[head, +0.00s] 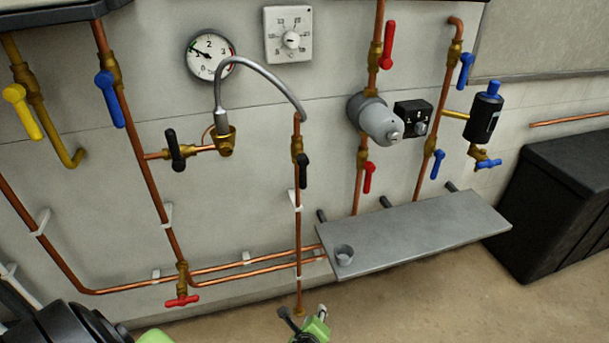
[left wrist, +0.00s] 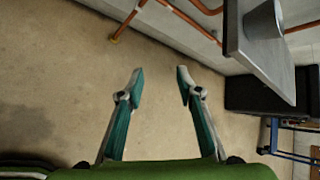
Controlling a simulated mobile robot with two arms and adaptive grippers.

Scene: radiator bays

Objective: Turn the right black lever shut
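The right black lever (head: 303,170) sits on a brass valve on the vertical copper pipe below the grey hose. It hangs down, roughly in line with that pipe. Another black lever (head: 174,150) is to its left, standing across a short horizontal pipe. My left gripper (head: 305,314) is low at the bottom of the head view, well below the right black lever and apart from it. In the left wrist view the left gripper (left wrist: 160,78) is open, with bare floor between its fingers. The right black lever is not visible in that view. My right gripper is not in view.
A grey shelf (head: 420,236) with a small grey cup (head: 344,255) juts out right of the lever's pipe. Red levers (head: 369,178), blue levers (head: 437,164) and a yellow lever (head: 22,111) are on other pipes. A black box (head: 550,205) stands at right. The floor in front is clear.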

